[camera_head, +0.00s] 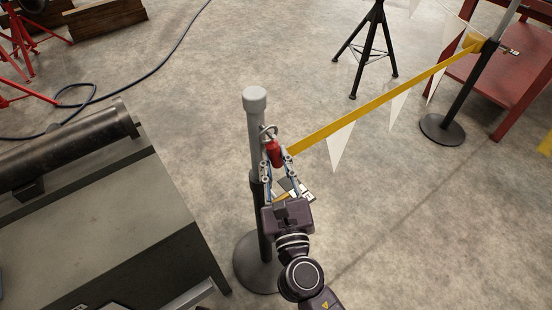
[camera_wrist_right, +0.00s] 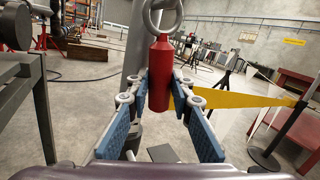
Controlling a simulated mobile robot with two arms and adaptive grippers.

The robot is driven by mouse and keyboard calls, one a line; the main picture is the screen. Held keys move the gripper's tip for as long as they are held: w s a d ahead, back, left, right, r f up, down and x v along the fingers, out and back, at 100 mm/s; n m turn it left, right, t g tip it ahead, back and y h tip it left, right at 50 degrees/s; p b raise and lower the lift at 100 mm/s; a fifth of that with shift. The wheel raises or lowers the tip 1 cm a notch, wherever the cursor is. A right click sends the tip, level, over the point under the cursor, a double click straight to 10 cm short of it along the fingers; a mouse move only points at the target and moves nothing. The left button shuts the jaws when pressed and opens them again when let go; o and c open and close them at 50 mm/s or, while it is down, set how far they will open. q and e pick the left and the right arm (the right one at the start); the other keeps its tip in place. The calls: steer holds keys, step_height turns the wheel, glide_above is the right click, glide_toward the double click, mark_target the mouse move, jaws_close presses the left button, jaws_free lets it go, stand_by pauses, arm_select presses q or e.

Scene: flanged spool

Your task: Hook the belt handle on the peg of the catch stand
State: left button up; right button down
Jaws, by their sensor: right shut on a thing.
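The belt handle (camera_head: 273,152) is a red cylinder with a metal ring (camera_head: 268,131) on top. My right gripper (camera_head: 277,163) is shut on it and holds it upright beside the grey upper post of the catch stand (camera_head: 255,130). In the right wrist view the handle (camera_wrist_right: 160,75) stands between the blue finger pads, with the ring (camera_wrist_right: 162,16) above and the post behind. The peg is not clearly visible, and I cannot tell whether the ring is around it. The yellow belt (camera_head: 370,106) runs from the handle to the far stand (camera_head: 462,100). My left gripper is not in view.
White pennants (camera_head: 341,144) hang along the belt. A workbench (camera_head: 110,225) with a dark metal cylinder (camera_head: 70,150) is at the left. A black tripod stand (camera_head: 374,50) and a red table (camera_head: 510,85) are farther back. The floor right of the catch stand is open.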

steer(key=c, duration=1.6)
jaws_free()
steer(key=shift+s, duration=0.1)
steer(key=s, duration=0.4)
steer(key=s+d, duration=0.1)
steer(key=s, duration=0.2)
steer(key=s+d+f, duration=0.1)
steer(key=s, duration=0.3)
steer(key=shift+s, duration=0.35)
steer(key=shift+d, duration=0.1)
